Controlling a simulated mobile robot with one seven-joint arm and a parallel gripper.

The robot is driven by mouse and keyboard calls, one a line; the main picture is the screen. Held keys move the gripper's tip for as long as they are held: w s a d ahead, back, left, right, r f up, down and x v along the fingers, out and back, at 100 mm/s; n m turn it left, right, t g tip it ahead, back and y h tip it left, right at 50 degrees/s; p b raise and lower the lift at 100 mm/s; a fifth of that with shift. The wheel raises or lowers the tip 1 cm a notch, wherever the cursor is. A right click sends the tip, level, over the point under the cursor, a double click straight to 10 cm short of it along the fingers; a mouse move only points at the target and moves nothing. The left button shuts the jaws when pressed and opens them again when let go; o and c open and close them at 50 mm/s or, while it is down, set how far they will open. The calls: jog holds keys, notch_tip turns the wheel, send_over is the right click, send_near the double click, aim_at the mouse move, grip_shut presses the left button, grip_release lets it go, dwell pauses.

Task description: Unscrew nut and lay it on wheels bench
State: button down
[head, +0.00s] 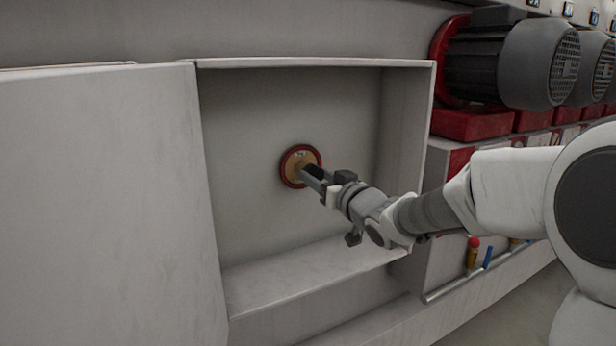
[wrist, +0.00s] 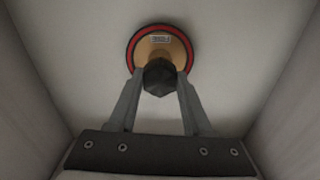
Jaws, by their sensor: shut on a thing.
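A round wheel (head: 290,163) with a tan face and a red rim is mounted on the back wall of a recessed grey housing. It also shows in the wrist view (wrist: 179,48), with a small label on its face. A dark faceted nut (wrist: 160,77) sits in front of the wheel's centre. My gripper (wrist: 160,88) is shut on the nut, one finger on each side. In the head view my gripper (head: 314,175) reaches into the recess from the right, its fingertips at the wheel. I cannot tell how far the nut is from the wheel face. The wheels bench is not in view.
The housing's side walls and lower ledge (head: 300,278) surround my gripper. An open grey door or panel (head: 105,200) stands at the left. Large motors (head: 515,62) on red mounts and a pipe with coloured valves (head: 472,252) are at the right.

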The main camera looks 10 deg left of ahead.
aim_at(317, 176)
jog(key=shift+s+d, duration=0.35)
jog(key=shift+s, duration=0.15)
dwell(0.4)
jog(key=shift+p+v, duration=0.45)
jog(key=shift+v, duration=1.3)
jog(key=p+v, duration=0.2)
jog(key=v, duration=0.8)
jog(key=shift+p, duration=0.35)
